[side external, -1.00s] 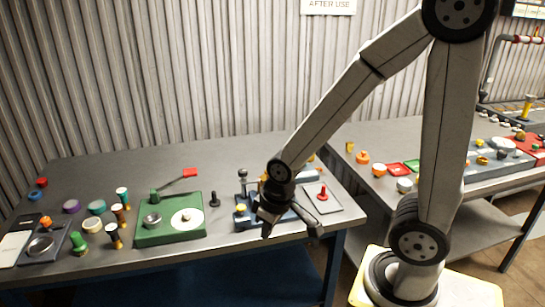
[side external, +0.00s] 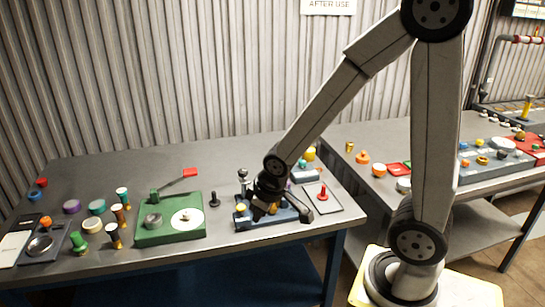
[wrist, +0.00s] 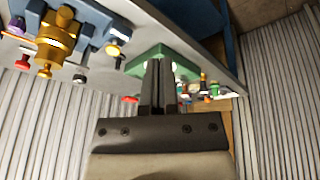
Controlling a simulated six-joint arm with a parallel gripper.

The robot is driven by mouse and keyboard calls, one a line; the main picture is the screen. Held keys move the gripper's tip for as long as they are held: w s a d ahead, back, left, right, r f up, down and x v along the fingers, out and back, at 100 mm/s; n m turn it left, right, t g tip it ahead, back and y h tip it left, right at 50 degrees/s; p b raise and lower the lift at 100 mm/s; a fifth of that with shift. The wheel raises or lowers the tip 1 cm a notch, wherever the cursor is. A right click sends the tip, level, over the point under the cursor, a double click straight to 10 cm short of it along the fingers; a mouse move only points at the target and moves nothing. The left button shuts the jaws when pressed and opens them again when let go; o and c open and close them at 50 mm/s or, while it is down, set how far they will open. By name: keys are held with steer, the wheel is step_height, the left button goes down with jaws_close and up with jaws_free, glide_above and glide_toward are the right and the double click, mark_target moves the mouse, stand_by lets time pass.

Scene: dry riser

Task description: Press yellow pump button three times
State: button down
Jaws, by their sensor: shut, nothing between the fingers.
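A blue pump unit (side external: 285,216) sits near the front edge of the left table, with small yellow parts (side external: 241,209) on it. I cannot tell for sure which one is the pump button. In the wrist view the blue unit (wrist: 92,18) is at upper left and bears a large brass-yellow fitting (wrist: 58,38). My gripper (side external: 258,215) is over the blue unit and hides part of it. In the wrist view my gripper's fingers (wrist: 158,68) are together and empty, pointing toward the green board, right of the blue unit. Contact with the unit cannot be told.
A green board (side external: 170,235) with a metal cup and white disc lies to the left. A small black knob (side external: 214,200) stands between it and the unit. A red-handled plate (side external: 322,195) is to the right. Several bottles and caps stand farther left.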

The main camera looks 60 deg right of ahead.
mark_target(244, 207)
steer(key=w+d+r+n+t, duration=0.1)
steer(key=w+d+n+t, duration=0.4)
steer(key=w+d, duration=0.6)
steer(key=shift+w+r+n, duration=0.3)
steer(key=shift+w+n, duration=0.45)
steer(key=shift+n, duration=0.35)
steer(key=shift+d, duration=0.1)
steer(key=shift+f, duration=0.2)
steer(key=shift+f, duration=4.2)
